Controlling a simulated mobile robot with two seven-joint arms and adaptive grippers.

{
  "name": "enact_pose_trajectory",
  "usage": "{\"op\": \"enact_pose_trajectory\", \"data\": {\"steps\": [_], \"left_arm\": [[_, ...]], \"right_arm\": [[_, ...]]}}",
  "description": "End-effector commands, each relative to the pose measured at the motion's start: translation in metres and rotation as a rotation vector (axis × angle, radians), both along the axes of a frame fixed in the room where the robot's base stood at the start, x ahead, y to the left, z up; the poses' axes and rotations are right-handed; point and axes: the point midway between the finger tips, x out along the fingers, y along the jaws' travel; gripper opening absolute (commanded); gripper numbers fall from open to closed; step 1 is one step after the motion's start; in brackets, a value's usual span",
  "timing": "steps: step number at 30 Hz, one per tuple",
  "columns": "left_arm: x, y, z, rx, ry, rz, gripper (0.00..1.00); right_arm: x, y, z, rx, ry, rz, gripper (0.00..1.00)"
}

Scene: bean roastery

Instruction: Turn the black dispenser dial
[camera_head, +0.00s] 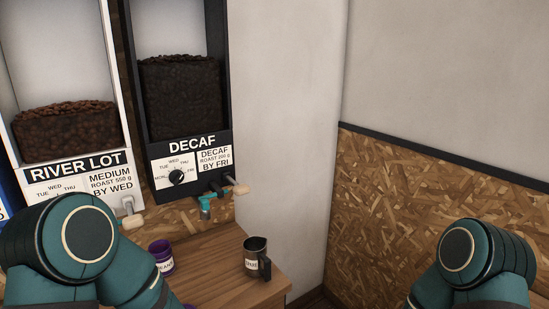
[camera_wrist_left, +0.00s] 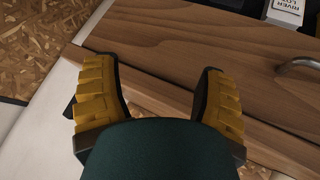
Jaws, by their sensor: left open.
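The black dispenser dial (camera_head: 177,177) is a round knob on the white day panel below the beans of the black DECAF dispenser (camera_head: 192,145). Day names from MON to FRI ring it; its pointer is too small to read surely. My left gripper (camera_wrist_left: 155,67) shows in the left wrist view. Its yellow-backed fingers are spread and empty, above a wooden surface, away from the dial. In the head view my left arm is at the lower left and its gripper is hidden. My right arm is at the lower right, its gripper out of view.
A RIVER LOT dispenser (camera_head: 75,165) stands left of DECAF. A teal piece (camera_head: 206,205) and a wooden handle (camera_head: 238,190) stick out below DECAF. A wall closes the right side.

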Motion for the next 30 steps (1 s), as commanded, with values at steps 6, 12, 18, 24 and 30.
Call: {"op": "enact_pose_trajectory", "data": {"steps": [6, 12, 18, 24, 30], "left_arm": [[-0.093, 0.004, -0.081, -0.059, 0.364, -0.241, 0.71], [-0.135, 0.004, -0.1, -0.094, 0.498, -0.345, 0.71], [-0.137, 0.004, -0.101, -0.097, 0.504, -0.35, 0.71], [-0.137, 0.004, -0.101, -0.097, 0.504, -0.35, 0.71], [-0.137, 0.004, -0.101, -0.097, 0.504, -0.35, 0.71]], "right_arm": [[0.0, 0.0, 0.0, 0.0, 0.0, 0.0, 0.47], [0.0, 0.0, 0.0, 0.0, 0.0, 0.0, 0.47], [0.0, 0.0, 0.0, 0.0, 0.0, 0.0, 0.47], [0.0, 0.0, 0.0, 0.0, 0.0, 0.0, 0.47], [0.0, 0.0, 0.0, 0.0, 0.0, 0.0, 0.47]]}}
